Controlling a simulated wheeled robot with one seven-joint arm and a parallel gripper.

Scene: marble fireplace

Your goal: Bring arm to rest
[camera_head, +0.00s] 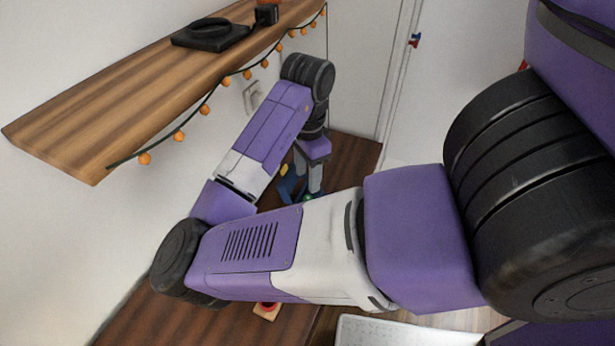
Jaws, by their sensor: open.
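My arm reaches in from the right, bends at the elbow on the left and runs up to a black wrist joint. My gripper (309,190) hangs below that wrist, pointing down over the far part of the dark wooden surface (343,162). It is open, and I see nothing held in it. My forearm partly hides it, and small blue, yellow and green parts show around it.
A wooden wall shelf (95,105) with orange string lights (179,136) stands close left of my arm, bearing a black round-topped object (210,34) and a small black box (266,15). Below my arm are a small block with a red top (266,311) and a white tray (400,333).

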